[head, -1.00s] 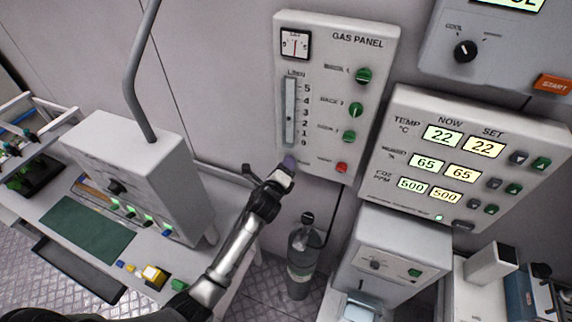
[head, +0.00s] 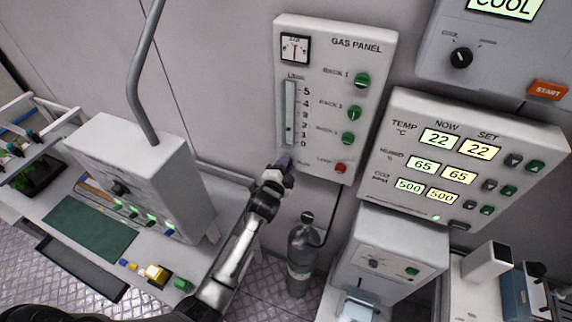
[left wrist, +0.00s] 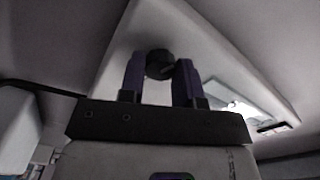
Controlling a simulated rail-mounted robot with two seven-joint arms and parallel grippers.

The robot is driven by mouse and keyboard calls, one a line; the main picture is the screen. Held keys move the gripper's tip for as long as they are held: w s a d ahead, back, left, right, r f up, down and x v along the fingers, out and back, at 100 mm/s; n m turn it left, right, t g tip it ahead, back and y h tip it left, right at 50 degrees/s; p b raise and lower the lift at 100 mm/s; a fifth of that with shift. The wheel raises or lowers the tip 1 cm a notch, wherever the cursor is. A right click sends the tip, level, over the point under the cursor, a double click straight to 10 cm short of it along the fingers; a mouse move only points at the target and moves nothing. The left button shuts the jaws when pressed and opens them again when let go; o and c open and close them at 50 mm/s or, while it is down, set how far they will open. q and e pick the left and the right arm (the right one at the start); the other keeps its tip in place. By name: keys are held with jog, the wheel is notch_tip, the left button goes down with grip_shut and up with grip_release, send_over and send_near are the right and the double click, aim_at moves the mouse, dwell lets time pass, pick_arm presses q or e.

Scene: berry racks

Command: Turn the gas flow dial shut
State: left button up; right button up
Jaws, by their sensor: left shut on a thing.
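The gas panel (head: 322,60) is a pale box on the wall, with a small gauge (head: 295,48), an upright flow tube (head: 289,112) and several knobs and buttons on its right side. My left gripper (head: 284,164) is at the panel's lower left corner, below the flow tube, and hides the dial in the head view. In the left wrist view the dark round dial (left wrist: 159,64) sits on the panel face between the two purple fingers of my left gripper (left wrist: 160,80), which are shut on it. My right gripper is in neither view.
A climate display panel (head: 462,150) is on the right. A dark gas bottle (head: 302,262) stands on the floor below my left gripper. A grey cabinet (head: 140,165) stands on a bench at left. The wall between cabinet and gas panel is clear.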

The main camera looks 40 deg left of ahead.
pick_arm(q)
jog(key=shift+n+p, duration=1.45)
jog(key=shift+n, duration=5.25)
jog(key=o, duration=0.9)
jog(key=shift+s, duration=0.1)
